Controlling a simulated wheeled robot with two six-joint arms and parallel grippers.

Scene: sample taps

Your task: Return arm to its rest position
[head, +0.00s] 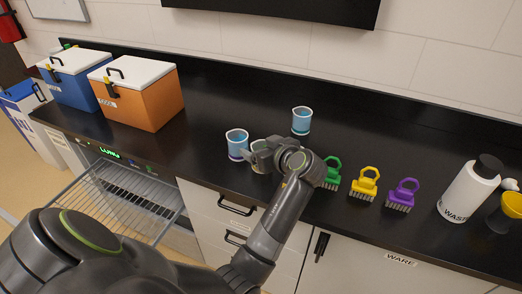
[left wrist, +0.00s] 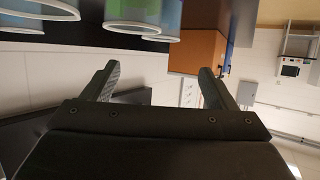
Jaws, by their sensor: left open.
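My left gripper (head: 256,152) is above the front of the black counter, beside the cups, with my forearm reaching up to it. In the left wrist view its two fingers (left wrist: 158,80) stand apart with nothing between them. A blue cup (head: 237,143) stands just left of the gripper, and another blue cup (head: 301,120) stands farther back. A third, pale cup (head: 259,165) is partly hidden behind the gripper. In the left wrist view, cups (left wrist: 145,14) show cut off at the top edge, beyond the fingers. My right gripper is not in view.
A white waste bottle (head: 468,190) and a yellow funnel (head: 512,203) are farther right. Orange (head: 143,97) and blue (head: 75,80) coolers stand left. A wire rack (head: 130,195) juts out below the counter.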

